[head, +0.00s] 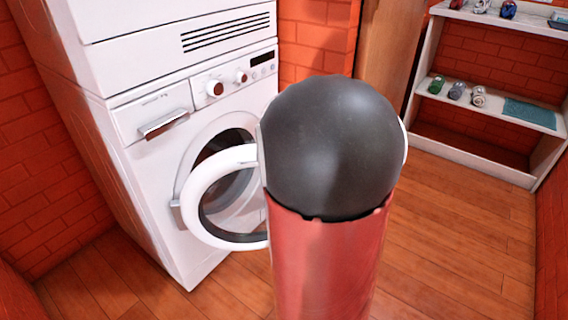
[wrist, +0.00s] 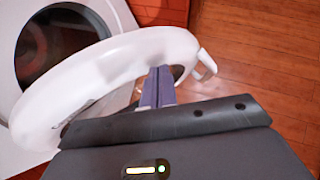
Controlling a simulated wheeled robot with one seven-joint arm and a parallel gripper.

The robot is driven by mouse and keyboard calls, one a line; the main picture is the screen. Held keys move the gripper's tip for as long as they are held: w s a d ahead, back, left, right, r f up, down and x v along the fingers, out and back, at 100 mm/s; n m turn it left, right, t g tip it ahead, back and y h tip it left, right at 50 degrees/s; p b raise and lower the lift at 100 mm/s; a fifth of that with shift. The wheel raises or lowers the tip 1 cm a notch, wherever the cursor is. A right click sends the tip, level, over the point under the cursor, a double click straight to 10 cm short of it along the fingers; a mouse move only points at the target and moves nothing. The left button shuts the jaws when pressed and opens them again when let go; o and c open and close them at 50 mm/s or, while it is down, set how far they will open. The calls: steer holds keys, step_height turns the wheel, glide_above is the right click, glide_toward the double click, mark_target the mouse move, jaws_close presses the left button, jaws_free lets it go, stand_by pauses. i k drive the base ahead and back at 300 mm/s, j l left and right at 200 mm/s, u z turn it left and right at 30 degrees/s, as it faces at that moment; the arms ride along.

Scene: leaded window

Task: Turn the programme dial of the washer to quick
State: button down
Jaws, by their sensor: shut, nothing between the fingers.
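The white washer (head: 155,185) stands at the left in the head view. Its front panel carries two round knobs: a larger dial (head: 215,88) and a smaller knob (head: 241,77), beside a dark display. The markings are too small to read. The round washer door (head: 190,195) stands open, partly hidden by my arm. In the wrist view the door ring (wrist: 95,70) crosses in front of the camera. My gripper (wrist: 158,75) is shut and empty, its fingers overlapping the ring in the picture; I cannot tell if they touch. The head view does not show the gripper.
A drawer (head: 160,125) with a metal handle sits left of the dials. Another white appliance (head: 180,30) is on top of the washer. White shelves (head: 485,105) with small items stand at the right. The wooden floor (head: 460,220) between is clear.

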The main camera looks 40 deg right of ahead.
mark_target(214, 87)
steer(key=i+l+u, duration=0.2)
steer(key=l, duration=0.2)
steer(key=i+l+u, duration=0.2)
steer(key=l, duration=0.2)
steer(key=l+u, duration=0.2)
steer(key=l, duration=0.2)
